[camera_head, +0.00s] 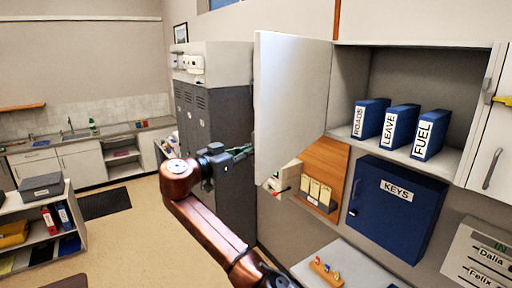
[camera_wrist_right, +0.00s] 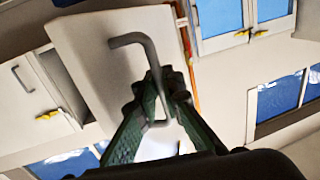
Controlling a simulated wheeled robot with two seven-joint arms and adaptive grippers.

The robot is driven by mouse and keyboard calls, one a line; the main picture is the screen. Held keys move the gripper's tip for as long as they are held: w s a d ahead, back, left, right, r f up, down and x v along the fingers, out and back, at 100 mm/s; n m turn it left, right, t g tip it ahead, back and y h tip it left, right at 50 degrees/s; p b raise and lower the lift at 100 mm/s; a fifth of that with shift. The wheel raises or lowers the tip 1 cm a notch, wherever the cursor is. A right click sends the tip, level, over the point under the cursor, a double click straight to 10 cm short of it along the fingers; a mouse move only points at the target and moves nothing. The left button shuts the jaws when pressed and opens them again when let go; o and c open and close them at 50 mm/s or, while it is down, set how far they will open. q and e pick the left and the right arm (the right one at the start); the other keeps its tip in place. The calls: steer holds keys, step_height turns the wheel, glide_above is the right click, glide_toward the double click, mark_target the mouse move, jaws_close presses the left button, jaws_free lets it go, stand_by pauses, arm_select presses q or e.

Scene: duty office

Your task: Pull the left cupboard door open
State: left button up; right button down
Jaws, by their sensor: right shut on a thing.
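The left cupboard door (camera_head: 290,100) is a white panel standing wide open, swung out to the left of the cupboard (camera_head: 345,90). Its inner face shows in the head view, and its outer face shows in the right wrist view (camera_wrist_right: 85,60). My right gripper (camera_head: 240,152) is at the door's lower free edge. In the right wrist view its green fingers (camera_wrist_right: 160,100) are closed around the grey bent bar handle (camera_wrist_right: 150,55). The handle is hidden behind the door in the head view. My left gripper is not in view.
Three blue binders, ROADS (camera_head: 370,118), LEAVE (camera_head: 401,126) and FUEL (camera_head: 430,135), stand in the open cupboard. A blue KEYS box (camera_head: 395,210) hangs below. Grey lockers (camera_head: 215,130) stand behind my right gripper.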

steer(key=shift+r, duration=0.25)
steer(key=c, duration=2.5)
jaws_free()
steer(key=shift+c, duration=0.2)
steer(key=shift+o, duration=0.8)
steer(key=shift+f, duration=0.15)
steer(key=v, duration=1.2)
